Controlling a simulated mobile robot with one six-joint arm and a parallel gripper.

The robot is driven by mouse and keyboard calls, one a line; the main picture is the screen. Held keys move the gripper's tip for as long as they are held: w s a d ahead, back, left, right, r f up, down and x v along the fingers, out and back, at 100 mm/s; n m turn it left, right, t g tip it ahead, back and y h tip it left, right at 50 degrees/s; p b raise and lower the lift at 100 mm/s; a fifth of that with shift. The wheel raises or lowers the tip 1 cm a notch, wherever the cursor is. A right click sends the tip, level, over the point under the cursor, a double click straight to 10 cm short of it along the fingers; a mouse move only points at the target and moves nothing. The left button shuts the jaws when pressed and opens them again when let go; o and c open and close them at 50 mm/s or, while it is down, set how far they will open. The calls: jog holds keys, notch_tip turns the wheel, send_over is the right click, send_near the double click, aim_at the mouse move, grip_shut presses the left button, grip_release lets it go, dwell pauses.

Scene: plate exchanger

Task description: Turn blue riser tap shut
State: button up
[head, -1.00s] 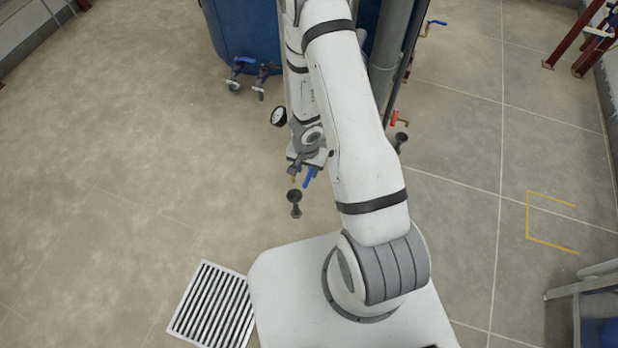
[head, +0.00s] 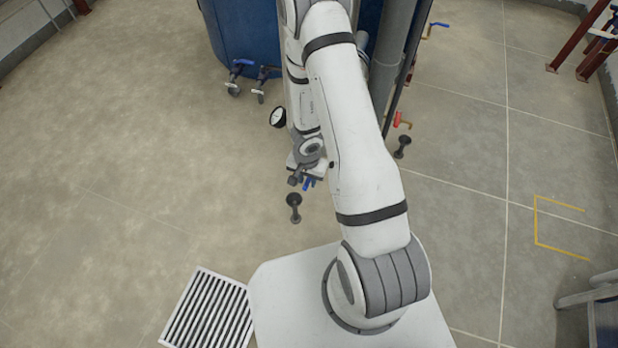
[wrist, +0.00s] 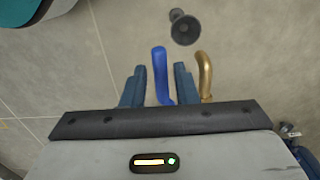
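The blue riser tap's lever (wrist: 160,74) stands between the two fingers of my gripper (wrist: 158,85) in the wrist view. The fingers are apart, one on each side, with a clear gap on the left and a smaller one on the right. A curved brass pipe (wrist: 204,75) rises just outside the right finger. In the head view, a bit of the blue lever (head: 308,183) shows beside my gripper (head: 301,180), low under the arm. The tap's body and the fingertips are mostly hidden there.
A dark funnel-shaped drain (wrist: 184,28) is beyond the tap; one also shows in the head view (head: 294,206). A round gauge (head: 278,117) is close left of my arm. A blue tank (head: 240,30) with blue-handled valves stands behind. A red-handled tap (head: 401,121) is at right.

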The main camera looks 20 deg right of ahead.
grip_shut()
